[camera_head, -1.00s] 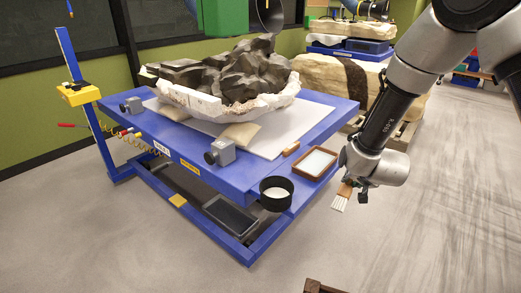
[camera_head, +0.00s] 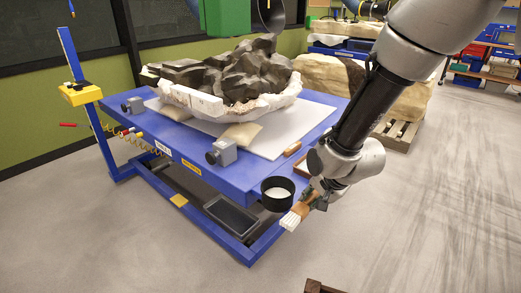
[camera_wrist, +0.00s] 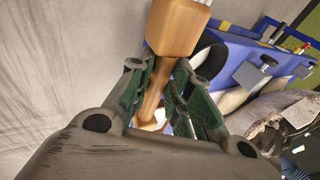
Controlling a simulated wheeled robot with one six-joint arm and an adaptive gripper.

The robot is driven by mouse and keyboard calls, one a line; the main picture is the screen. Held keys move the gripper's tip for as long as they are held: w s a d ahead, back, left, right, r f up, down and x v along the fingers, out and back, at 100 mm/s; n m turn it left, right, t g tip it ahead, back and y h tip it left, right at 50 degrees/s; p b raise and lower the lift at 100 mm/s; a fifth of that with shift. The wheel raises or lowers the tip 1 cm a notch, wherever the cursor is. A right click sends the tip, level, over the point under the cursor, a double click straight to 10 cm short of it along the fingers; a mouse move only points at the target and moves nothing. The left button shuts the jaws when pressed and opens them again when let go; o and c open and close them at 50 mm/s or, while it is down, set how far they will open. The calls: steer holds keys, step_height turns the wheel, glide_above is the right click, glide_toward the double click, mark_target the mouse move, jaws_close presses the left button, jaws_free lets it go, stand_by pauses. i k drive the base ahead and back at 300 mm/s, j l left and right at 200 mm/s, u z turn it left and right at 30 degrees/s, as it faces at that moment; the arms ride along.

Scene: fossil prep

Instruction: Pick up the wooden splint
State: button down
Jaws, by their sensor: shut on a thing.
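My gripper (camera_head: 317,202) is shut on a wooden-handled brush (camera_head: 302,210) with pale bristles. It holds the brush tilted, bristles down and to the left, near the front right corner of the blue table (camera_head: 237,178). In the wrist view, the green finger pads of my gripper (camera_wrist: 160,92) close around the handle of the brush (camera_wrist: 174,28). A small wooden piece (camera_head: 292,148) lies on the table's right edge, behind my gripper. It may be the wooden splint, but it is too small to be sure.
A black cup (camera_head: 270,201) with white contents stands at the table's corner, close to the brush. A dark fossil in a white plaster jacket (camera_head: 210,105) fills the table's middle.

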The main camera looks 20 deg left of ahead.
mark_target(291, 150)
steer(key=i+j, duration=0.2)
steer(key=j, duration=0.2)
steer(key=i+j, duration=0.45)
steer(key=j, duration=0.3)
